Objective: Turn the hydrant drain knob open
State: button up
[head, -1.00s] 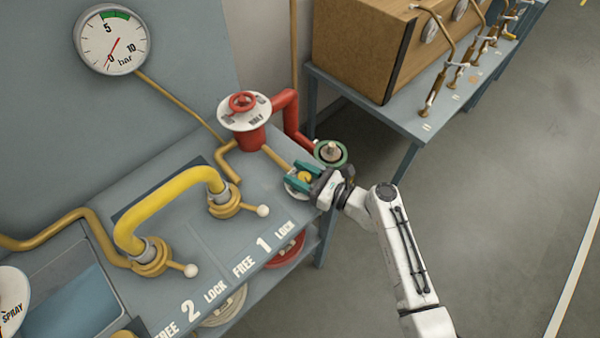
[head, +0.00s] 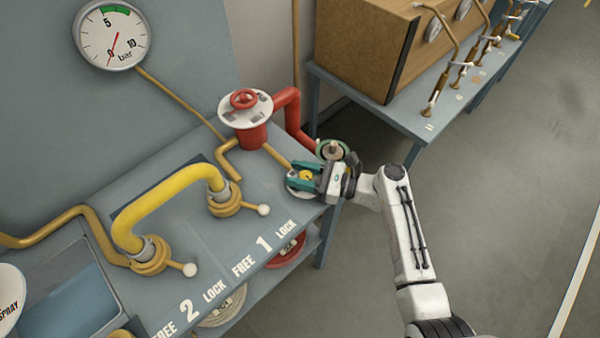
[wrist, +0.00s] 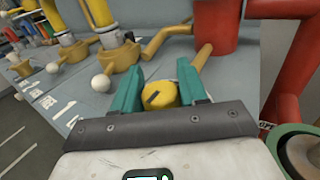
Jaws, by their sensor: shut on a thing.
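The drain knob (head: 306,175) is a small yellow round knob with a dark mark on it, on a pale disc (head: 296,188) at the right end of the bench. My gripper (head: 304,175) reaches in from the right, its teal fingers on either side of the knob and shut on it. In the wrist view the yellow knob (wrist: 160,95) lies between the two teal fingers, with its dark mark slanting. The red hydrant (head: 250,134), with a red handwheel (head: 244,99) on a white dial, stands behind the gripper.
A red pipe (head: 290,115) bends down to a green-rimmed outlet (head: 333,150) close behind my wrist. A yellow hose (head: 160,200) with white-ended levers stands on the left. The gauge (head: 112,38) hangs on the wall. Floor to the right (head: 500,220) is clear.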

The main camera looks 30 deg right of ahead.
jog(key=o, duration=1)
jog(key=shift+c, duration=0.2)
jog(key=b+v, duration=0.1)
jog(key=v, duration=0.9)
jog(key=shift+s+d+b, duration=0.25)
jog(key=shift+b, duration=0.15)
